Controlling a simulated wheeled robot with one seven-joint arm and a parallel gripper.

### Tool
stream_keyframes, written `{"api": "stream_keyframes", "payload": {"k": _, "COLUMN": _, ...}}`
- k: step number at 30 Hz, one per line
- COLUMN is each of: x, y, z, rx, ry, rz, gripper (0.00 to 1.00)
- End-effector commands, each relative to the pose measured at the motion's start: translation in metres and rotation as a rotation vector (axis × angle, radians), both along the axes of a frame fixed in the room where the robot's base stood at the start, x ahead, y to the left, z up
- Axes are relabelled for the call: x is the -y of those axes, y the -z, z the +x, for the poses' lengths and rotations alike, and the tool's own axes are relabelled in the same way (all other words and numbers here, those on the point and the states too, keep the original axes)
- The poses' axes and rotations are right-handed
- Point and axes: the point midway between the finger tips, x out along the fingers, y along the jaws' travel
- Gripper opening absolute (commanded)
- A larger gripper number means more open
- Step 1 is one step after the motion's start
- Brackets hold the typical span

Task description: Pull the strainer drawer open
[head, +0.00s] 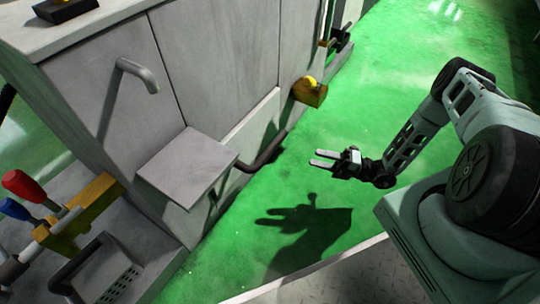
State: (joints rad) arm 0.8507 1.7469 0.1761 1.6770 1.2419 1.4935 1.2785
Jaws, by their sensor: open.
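A grey box with a perforated front face (118,281) sits at the lower left, at the foot of the machine, with a dark bar handle (68,272) on its left side. It looks like the strainer drawer, but how far it is open I cannot tell. My gripper (318,158) is open and empty. It hangs over the green floor, right of the machine and well apart from the box and its handle.
The grey machine cabinet (215,50) fills the left. A flat grey plate (185,165) juts out from it, with a dark curved pipe (262,155) beside it. Red and blue levers (22,186) stand at the left. The green floor (400,50) is clear around my gripper.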

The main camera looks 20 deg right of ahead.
Motion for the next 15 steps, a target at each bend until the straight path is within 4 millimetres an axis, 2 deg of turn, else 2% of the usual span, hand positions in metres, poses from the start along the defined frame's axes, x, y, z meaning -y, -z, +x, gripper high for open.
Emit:
{"api": "stream_keyframes", "payload": {"k": 5, "x": -0.012, "y": 0.0, "z": 0.007, "rx": -0.004, "ry": 0.004, "rz": 0.006, "gripper": 0.45}}
{"api": "stream_keyframes", "payload": {"k": 15, "x": -0.069, "y": -0.01, "z": 0.041, "rx": -0.002, "ry": 0.001, "rz": 0.005, "gripper": 0.45}}
